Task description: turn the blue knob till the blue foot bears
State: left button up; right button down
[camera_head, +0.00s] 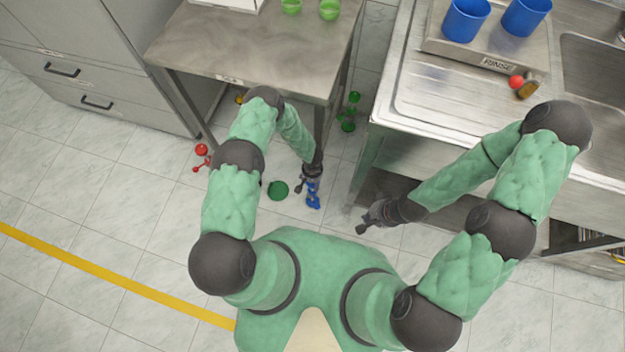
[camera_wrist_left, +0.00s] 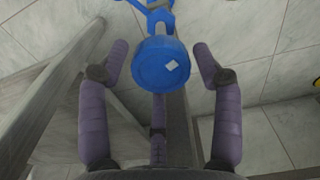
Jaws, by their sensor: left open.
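The blue knob (camera_wrist_left: 162,65) is a round blue disc with a small white mark on its face. It shows in the left wrist view between the spread fingers of my left gripper (camera_wrist_left: 161,50), with gaps on both sides. More blue parts of the foot (camera_wrist_left: 158,18) show beyond it. In the head view the blue foot (camera_head: 313,195) is by the near right table leg, just below my left gripper (camera_head: 308,183), which partly covers it. Whether the foot touches the floor is not clear. My right gripper (camera_head: 368,222) is apart from it, near the sink unit.
The steel table (camera_head: 255,45) carries green cups (camera_head: 329,9). Red (camera_head: 201,155), green (camera_head: 349,112) and yellow (camera_head: 239,98) parts show around its other legs. A dark green disc (camera_head: 278,190) lies left of the blue foot. The sink unit (camera_head: 400,105) stands to the right.

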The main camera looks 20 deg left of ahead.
pick_arm(q)
notch_tip(320, 180, up, 12)
dwell(0.6)
jog(key=o, duration=0.3)
jog(key=f+n, duration=0.4)
jog(key=n, duration=0.6)
jog(key=f+n, duration=0.4)
jog(key=n, duration=0.6)
jog(key=f+n, duration=0.4)
jog(key=n, duration=0.7)
jog(key=shift+s+a+f, duration=0.15)
jog(key=shift+s+f, duration=0.05)
jog(key=shift+f, duration=0.05)
